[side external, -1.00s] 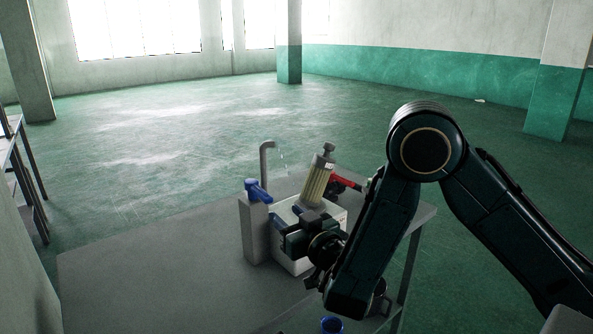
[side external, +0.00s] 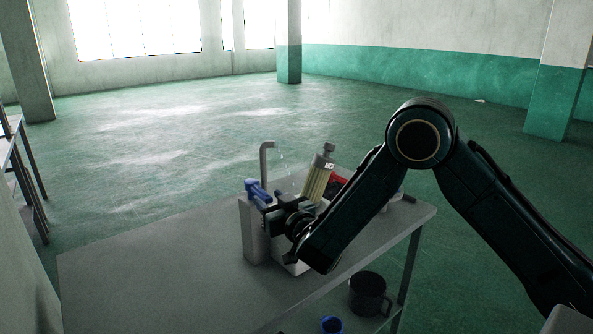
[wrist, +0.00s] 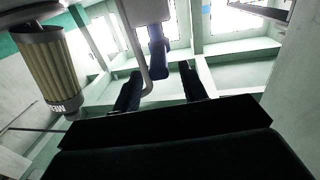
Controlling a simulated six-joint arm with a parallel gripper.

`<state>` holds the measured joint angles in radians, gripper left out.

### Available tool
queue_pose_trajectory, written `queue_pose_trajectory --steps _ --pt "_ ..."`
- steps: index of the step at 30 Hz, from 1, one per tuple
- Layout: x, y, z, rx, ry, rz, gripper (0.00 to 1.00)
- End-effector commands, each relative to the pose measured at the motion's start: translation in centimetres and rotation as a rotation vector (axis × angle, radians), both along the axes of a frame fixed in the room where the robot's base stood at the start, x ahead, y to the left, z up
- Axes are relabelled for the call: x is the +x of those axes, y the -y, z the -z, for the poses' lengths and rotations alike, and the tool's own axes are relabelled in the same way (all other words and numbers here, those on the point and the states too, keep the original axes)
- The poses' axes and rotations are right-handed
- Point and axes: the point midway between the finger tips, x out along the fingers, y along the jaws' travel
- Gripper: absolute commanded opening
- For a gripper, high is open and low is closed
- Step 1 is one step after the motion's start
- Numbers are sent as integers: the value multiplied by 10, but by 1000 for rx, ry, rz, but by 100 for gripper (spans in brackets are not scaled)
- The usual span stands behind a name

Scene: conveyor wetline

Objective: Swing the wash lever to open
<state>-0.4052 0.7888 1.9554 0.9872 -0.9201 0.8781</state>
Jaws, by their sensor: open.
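The wash lever, a blue handle (side external: 258,193), sits on top of a grey post (side external: 251,235) at the left of the station. In the wrist view the blue lever (wrist: 157,50) lies ahead, between the lines of my two fingers. My gripper (side external: 274,210) is just right of the lever in the side view, partly hidden behind my wrist. I cannot tell whether either finger touches the lever.
A grey curved spout (side external: 264,160) rises behind the post. A tilted yellowish ribbed cylinder (side external: 316,183) stands on a white box, with a red part (side external: 339,182) beside it. A dark mug (side external: 367,297) and a blue cup (side external: 331,325) sit lower down. The table's left part is bare.

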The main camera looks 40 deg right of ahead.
Motion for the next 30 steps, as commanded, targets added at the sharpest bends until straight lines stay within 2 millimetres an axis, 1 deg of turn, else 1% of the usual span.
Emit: queue_pose_trajectory --steps 1,6,13,19,28,30 --pt "6 2 0 2 1 3 43" --pt "26 5 0 2 1 3 43" --pt "47 7 0 2 1 2 43" --pt "54 7 0 1 0 0 43" --pt "55 7 0 0 -1 0 43" --pt "55 7 0 0 0 0 29"
